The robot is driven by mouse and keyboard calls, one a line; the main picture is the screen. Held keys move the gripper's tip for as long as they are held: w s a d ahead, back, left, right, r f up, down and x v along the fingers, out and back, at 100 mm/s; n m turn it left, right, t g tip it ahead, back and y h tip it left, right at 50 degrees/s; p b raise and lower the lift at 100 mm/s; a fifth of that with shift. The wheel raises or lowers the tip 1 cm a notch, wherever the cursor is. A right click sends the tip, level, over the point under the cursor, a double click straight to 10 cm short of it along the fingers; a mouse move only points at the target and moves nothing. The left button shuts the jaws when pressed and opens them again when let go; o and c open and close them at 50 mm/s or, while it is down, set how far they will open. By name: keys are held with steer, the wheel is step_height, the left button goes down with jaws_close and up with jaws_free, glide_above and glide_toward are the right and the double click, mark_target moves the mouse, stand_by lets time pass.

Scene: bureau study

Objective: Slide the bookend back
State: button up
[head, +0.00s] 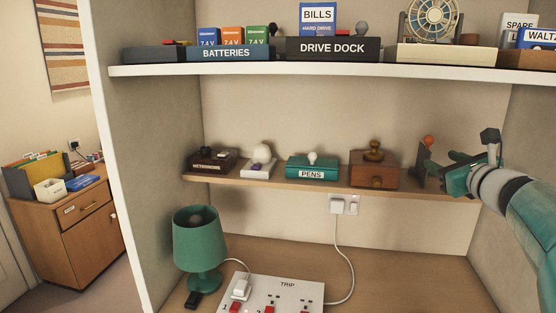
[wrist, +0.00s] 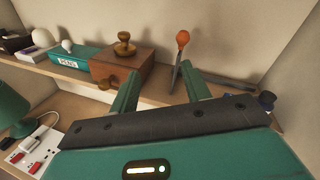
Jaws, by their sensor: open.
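The bookend (head: 421,158) stands at the right part of the middle wooden shelf. It looks like a thin dark upright plate with an orange ball on top. In the wrist view the bookend (wrist: 176,72) shows its orange ball, its narrow upright and a dark flat piece lying to the right. My gripper (head: 447,168) is at the right end of that shelf, open and empty. In the wrist view my gripper (wrist: 160,72) has its two green fingers apart, with the upright just left of the right fingertip. I cannot tell whether they touch.
Left of the bookend stand a wooden box (head: 374,170) with a stamp on it, a green PENS box (head: 311,168), a white item (head: 260,166) and a metronome box (head: 213,160). A green lamp (head: 200,240) and a TRIP socket panel (head: 285,290) are below. A loaded white shelf (head: 300,71) is above.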

steer(key=s+a+f+n+g+y, duration=0.2)
steer(key=s+a+f+n, duration=0.15)
steer(key=a+n, duration=0.35)
steer(key=s+a+f+n+g+y, duration=0.1)
steer(key=s+a+f+n+g, duration=0.2)
steer(key=a, duration=0.5)
steer(key=s+a+f+n+g+y, duration=0.2)
steer(key=a+f+n, duration=0.2)
steer(key=a+n, duration=0.35)
steer(key=s+a+f+n+g+h, duration=0.2)
steer(key=s+f+n, duration=0.4)
steer(key=s+n, duration=0.1)
steer(key=s+a+f+n+g+h, duration=0.2)
steer(key=s+f+n, duration=0.4)
steer(key=s+n, duration=0.2)
steer(key=shift+s+a+f+g+h, duration=0.25)
steer(key=shift+s+g+h, duration=0.05)
steer(key=shift+s+g, duration=0.1)
steer(key=shift+w, duration=0.1)
